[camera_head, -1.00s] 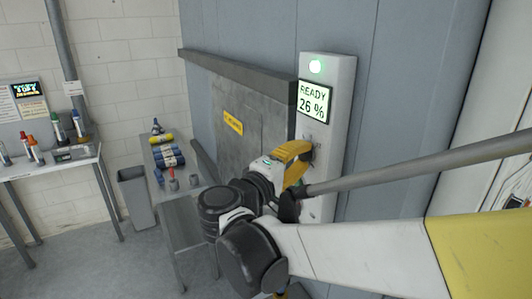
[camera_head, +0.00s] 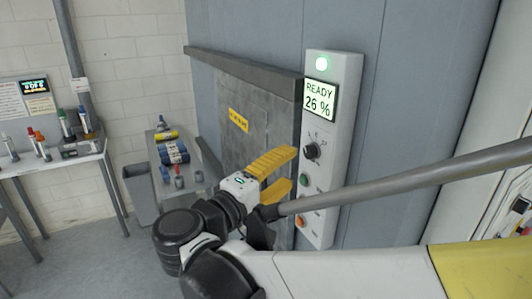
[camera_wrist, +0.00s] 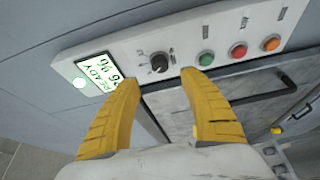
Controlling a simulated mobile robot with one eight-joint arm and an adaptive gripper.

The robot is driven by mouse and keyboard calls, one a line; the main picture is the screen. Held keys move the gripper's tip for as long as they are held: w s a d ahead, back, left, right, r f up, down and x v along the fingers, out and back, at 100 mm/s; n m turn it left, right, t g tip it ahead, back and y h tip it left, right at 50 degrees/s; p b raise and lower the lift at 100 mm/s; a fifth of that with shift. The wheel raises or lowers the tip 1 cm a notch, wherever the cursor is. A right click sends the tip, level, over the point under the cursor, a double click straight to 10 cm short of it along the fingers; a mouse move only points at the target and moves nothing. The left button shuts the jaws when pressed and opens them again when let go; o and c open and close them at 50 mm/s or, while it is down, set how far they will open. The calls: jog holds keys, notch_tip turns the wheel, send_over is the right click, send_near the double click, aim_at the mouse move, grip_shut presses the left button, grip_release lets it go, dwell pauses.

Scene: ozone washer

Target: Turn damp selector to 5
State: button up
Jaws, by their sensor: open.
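The damp selector is a dark round knob (camera_head: 312,151) on the upright white control panel (camera_head: 345,95), below the display (camera_head: 320,99) reading "READY 26 %". The marks around the knob are too small to read, and I cannot tell its setting. My gripper (camera_head: 290,168) has yellow fingers spread apart and empty, just left of the panel and slightly below the knob. In the wrist view the knob (camera_wrist: 159,62) shows beyond the gap between the fingertips (camera_wrist: 160,78), with nothing between them. The fingers appear apart from the knob.
Green (camera_head: 304,181) and orange (camera_head: 300,221) buttons sit below the knob; the wrist view also shows a red button (camera_wrist: 238,50). A grey metal door (camera_head: 245,130) with a yellow label is left of the panel. A bench (camera_head: 187,200) holds bottles. A grey bar crosses at right.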

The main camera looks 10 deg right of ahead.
jog(key=shift+v, duration=1.7)
jog(key=shift+d, duration=0.1)
